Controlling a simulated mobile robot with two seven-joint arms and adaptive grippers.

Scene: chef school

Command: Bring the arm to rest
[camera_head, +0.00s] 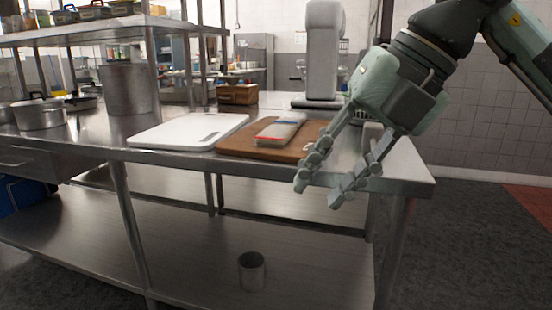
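My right gripper (322,190) comes in from the upper right, its grey-green fingers pointing down and to the left. Its fingers are spread apart with nothing between them, over the front right edge of the steel table (410,172). The fingertips are in front of the brown cutting board (237,145) and hide its right part. I cannot tell whether they touch the table edge. My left gripper is not in view.
A white cutting board (165,132) lies left of the brown one, which bears a light packet (277,132). A grey mixer (323,50) stands behind. Pots (40,116) stand at left. A metal cup (251,270) stands on the lower shelf. The floor at right is clear.

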